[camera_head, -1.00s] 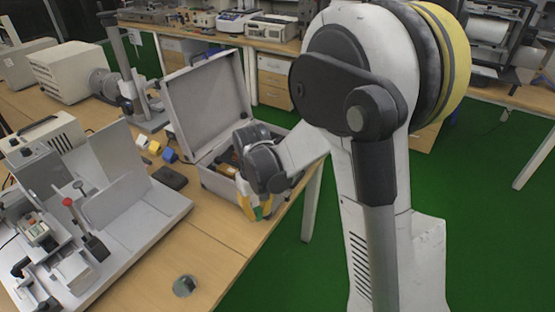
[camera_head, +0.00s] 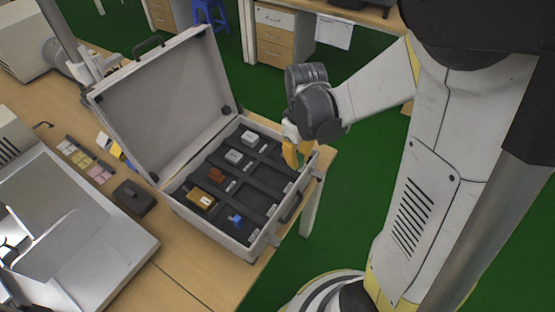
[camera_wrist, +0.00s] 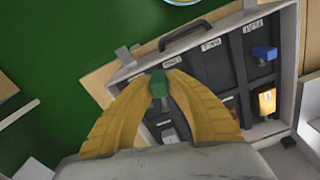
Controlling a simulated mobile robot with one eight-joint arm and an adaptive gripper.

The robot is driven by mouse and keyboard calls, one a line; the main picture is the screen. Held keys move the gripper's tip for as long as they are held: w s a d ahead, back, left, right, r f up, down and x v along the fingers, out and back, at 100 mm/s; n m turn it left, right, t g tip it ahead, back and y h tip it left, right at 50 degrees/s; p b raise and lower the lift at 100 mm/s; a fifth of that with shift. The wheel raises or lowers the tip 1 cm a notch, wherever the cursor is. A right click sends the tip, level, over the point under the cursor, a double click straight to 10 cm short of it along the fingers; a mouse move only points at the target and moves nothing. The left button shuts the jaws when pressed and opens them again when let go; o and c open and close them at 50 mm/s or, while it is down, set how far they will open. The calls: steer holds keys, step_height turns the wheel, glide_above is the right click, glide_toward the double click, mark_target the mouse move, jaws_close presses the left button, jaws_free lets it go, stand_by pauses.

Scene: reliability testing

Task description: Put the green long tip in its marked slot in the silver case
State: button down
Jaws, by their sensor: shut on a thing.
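The silver case (camera_head: 250,248) stands open on the wooden table, its lid (camera_head: 165,100) raised at the left. Its dark insert has several labelled slots and also shows in the wrist view (camera_wrist: 218,62). My gripper (camera_head: 293,163) has yellow fingers and is over the case's right back part. In the wrist view, my gripper (camera_wrist: 157,88) is shut on the green long tip (camera_wrist: 157,82). The tip's green head is between the fingertips, above the insert near the handle side. Its lower part is hard to make out. In the head view the fingers hide the tip.
The case holds a blue piece (camera_head: 236,221), a yellow piece (camera_head: 200,198), a reddish piece (camera_head: 217,175) and white pieces (camera_head: 234,157). A dark block (camera_head: 134,196) lies left of the case. Green floor (camera_head: 310,245) is clear to the right.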

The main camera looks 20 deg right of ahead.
steer(key=s+d+r+n, duration=0.2)
steer(key=s, duration=0.2)
steer(key=b, duration=0.4)
glide_above(273, 180)
steer(key=shift+n, duration=0.4)
step_height(273, 180, down, 7)
steer(key=shift+d+f, duration=0.1)
steer(key=shift+f, duration=0.25)
step_height(273, 180, down, 4)
steer(key=shift+r+b, duration=0.1)
steer(key=shift+b, duration=0.85)
steer(key=shift+r, duration=0.1)
